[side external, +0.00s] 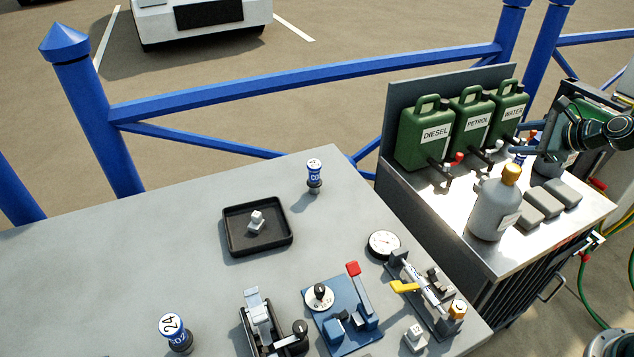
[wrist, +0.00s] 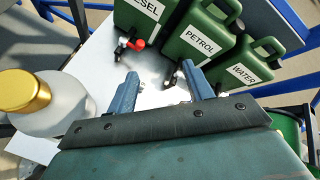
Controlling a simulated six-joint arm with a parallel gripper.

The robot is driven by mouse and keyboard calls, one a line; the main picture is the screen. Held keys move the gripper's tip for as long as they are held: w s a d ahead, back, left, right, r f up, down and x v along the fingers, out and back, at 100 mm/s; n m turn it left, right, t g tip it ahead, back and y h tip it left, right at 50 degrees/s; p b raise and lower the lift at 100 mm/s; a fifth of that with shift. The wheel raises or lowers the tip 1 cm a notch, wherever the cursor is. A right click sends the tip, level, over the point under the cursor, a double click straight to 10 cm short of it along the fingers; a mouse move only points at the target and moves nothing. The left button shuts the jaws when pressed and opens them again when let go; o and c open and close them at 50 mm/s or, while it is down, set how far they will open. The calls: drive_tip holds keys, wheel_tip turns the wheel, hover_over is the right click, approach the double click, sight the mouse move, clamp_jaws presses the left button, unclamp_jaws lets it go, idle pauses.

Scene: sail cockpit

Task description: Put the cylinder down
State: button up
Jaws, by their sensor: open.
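Two small blue-and-white CO2 cylinders stand upright on the grey table in the side view. One (side external: 314,177) is at the far edge, right of the black tray; the other (side external: 175,333) is at the near left. My gripper (side external: 520,138) is over the metal cart at the right, well away from both. In the wrist view my gripper (wrist: 160,72) has its two blue fingers apart, with nothing visible held between them. The metal cart top shows behind the fingers. Small items by the gripper in the side view are partly hidden.
Green cans labelled DIESEL (side external: 429,137), PETROL (side external: 470,121) and WATER (side external: 509,105) line the cart's back. A grey bottle with gold cap (side external: 495,207) stands in front; grey blocks (side external: 543,203) lie beside it. The table holds a black tray (side external: 231,245) and several mechanisms.

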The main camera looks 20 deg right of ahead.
drive_tip(key=s+a+r+n+g, duration=0.2)
drive_tip(key=s+a+r+n, duration=0.2)
drive_tip(key=a+r+n, duration=0.4)
drive_tip(key=s+a+r+n+g, duration=0.2)
drive_tip(key=s+a+r+n, duration=0.2)
drive_tip(key=a+n, duration=0.4)
drive_tip(key=s+a+r+n, duration=0.1)
drive_tip(key=s+a+n, duration=0.1)
drive_tip(key=s, duration=0.4)
drive_tip(key=s+a+r+n+g+h, duration=0.1)
drive_tip(key=s+a+n, duration=0.2)
drive_tip(key=s+n, duration=0.2)
drive_tip(key=s+a+r+n, duration=0.2)
drive_tip(key=s+n, duration=0.1)
drive_tip(key=s, duration=0.6)
drive_tip(key=shift+s+a+n+g, duration=0.2)
drive_tip(key=shift+a+n+g, duration=0.1)
drive_tip(key=shift+g, duration=0.1)
drive_tip(key=shift+o, duration=0.3)
drive_tip(key=shift+w, duration=0.15)
